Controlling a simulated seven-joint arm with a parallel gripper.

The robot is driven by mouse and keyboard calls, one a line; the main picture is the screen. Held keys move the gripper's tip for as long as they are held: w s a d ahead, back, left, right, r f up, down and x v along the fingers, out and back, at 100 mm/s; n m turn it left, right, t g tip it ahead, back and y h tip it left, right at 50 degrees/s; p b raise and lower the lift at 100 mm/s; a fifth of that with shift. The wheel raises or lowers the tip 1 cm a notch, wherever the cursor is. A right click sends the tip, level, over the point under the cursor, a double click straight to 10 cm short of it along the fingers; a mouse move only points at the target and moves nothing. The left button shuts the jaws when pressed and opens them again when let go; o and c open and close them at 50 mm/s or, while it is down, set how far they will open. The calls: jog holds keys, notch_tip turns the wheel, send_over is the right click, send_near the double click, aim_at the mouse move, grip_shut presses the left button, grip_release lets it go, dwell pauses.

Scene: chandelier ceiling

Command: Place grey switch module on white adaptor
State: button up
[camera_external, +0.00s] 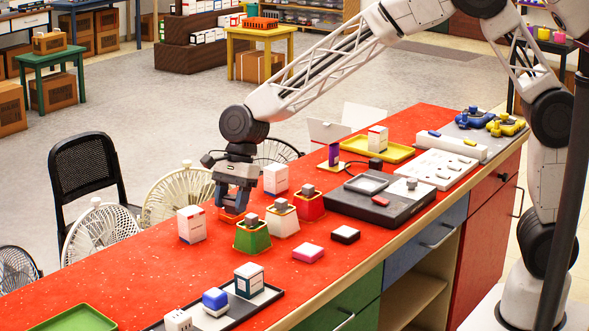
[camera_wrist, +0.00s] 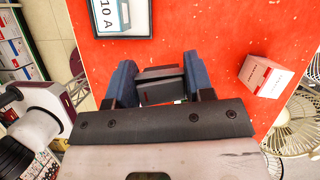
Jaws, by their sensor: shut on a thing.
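My gripper (camera_external: 234,200) hangs over the red worktop at the left of the tapered holders in the external view. Its blue-grey fingers (camera_wrist: 160,84) are shut on a dark grey block, which I take as the grey switch module (camera_wrist: 161,92); in the external view the fingers largely hide it. A white block with small dark marks (camera_external: 178,321) sits at the near end of the dark tray (camera_external: 275,294), partly cut off by the picture edge. It may be the white adaptor, but I cannot tell for sure. My gripper is well apart from it.
Green (camera_external: 252,240), white (camera_external: 283,222) and red (camera_external: 311,208) tapered holders with grey tops stand close to my gripper. A white box (camera_external: 191,225) stands left of it. Red worktop between is clear.

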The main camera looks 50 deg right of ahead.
jog(key=s+a+n+g, duration=0.1)
jog(key=s+a+n, duration=0.1)
jog(key=s+a, duration=1.55)
jog(key=f, duration=0.1)
jog(key=s+f, duration=0.1)
jog(key=f, duration=0.1)
jog(key=s+d+f, duration=0.1)
jog(key=f, duration=0.1)
jog(key=shift+s+d, duration=0.1)
jog(key=shift+f, duration=0.1)
send_over(173, 321)
jog(key=d, duration=0.1)
jog(key=shift+w+d+f, duration=0.15)
jog(key=shift+w+f, duration=0.1)
jog(key=shift+f, duration=0.45)
jog(key=shift+f, duration=1.75)
jog(key=shift+f, duration=0.15)
